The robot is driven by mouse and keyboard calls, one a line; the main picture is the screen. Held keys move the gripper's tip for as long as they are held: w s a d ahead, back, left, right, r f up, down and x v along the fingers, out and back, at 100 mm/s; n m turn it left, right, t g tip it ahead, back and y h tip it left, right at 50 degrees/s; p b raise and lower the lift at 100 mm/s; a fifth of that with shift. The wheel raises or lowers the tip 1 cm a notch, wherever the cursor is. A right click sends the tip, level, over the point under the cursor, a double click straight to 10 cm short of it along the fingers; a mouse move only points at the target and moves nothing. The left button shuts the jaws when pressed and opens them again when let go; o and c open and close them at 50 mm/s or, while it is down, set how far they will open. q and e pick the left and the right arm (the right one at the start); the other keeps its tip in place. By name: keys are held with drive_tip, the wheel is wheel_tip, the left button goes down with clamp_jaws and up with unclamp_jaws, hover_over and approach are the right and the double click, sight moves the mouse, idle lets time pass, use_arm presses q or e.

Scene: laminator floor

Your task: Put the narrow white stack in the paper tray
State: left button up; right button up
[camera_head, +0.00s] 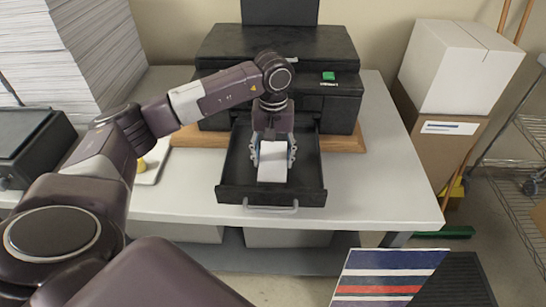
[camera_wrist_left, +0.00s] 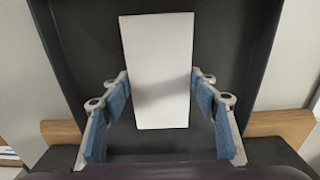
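The narrow white stack (camera_head: 271,172) is inside the open black paper tray (camera_head: 228,190), which is pulled out from the black machine. My left gripper (camera_head: 273,152) is over the tray with its fingers on both sides of the stack. In the left wrist view, the blue finger pads (camera_wrist_left: 160,98) meet the long edges of the white stack (camera_wrist_left: 160,45), so it looks shut on it. The stack lies about in line with the tray walls. I cannot tell whether its underside touches the tray floor. My right gripper is not in view.
The black machine (camera_head: 222,50) stands on a wooden board on the white table (camera_head: 385,190). Tall paper piles (camera_head: 28,55) and a dark device (camera_head: 25,140) are at the left. Boxes (camera_head: 445,70) stand at the right. The tabletop right of the tray is clear.

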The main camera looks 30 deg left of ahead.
sight(273, 160)
use_arm(q)
drive_tip(key=o, duration=0.4)
drive_tip(key=shift+c, duration=0.2)
drive_tip(key=shift+r, duration=0.1)
drive_tip(key=shift+r, duration=0.25)
wheel_tip(273, 160, up, 12)
drive_tip(key=b, duration=0.3)
drive_tip(key=shift+f, duration=0.15)
